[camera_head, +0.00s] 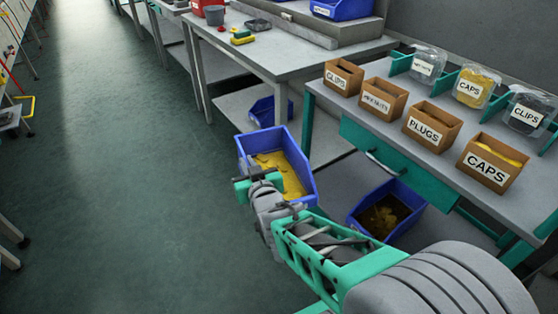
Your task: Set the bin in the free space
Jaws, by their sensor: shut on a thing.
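A blue bin (310,178) with yellow pieces in it is held in the air beside the workbench, over the edge of the aisle. My gripper (258,176) is at the bin's near left wall and shut on it; the fingertips are partly hidden. Below the bench, a lower shelf (237,103) holds another blue bin (268,112) at the back and a blue bin with dark brown contents (402,194) at the front. Between these two, part of the shelf shows bare, and the held bin hides some of it.
The bench (395,129) carries cardboard boxes labelled CLIPS (343,77), PLUGS (432,125) and CAPS (495,163), with clear jars behind. A green drawer (385,160) with a handle sits under the top. The aisle floor (120,180) at left is clear.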

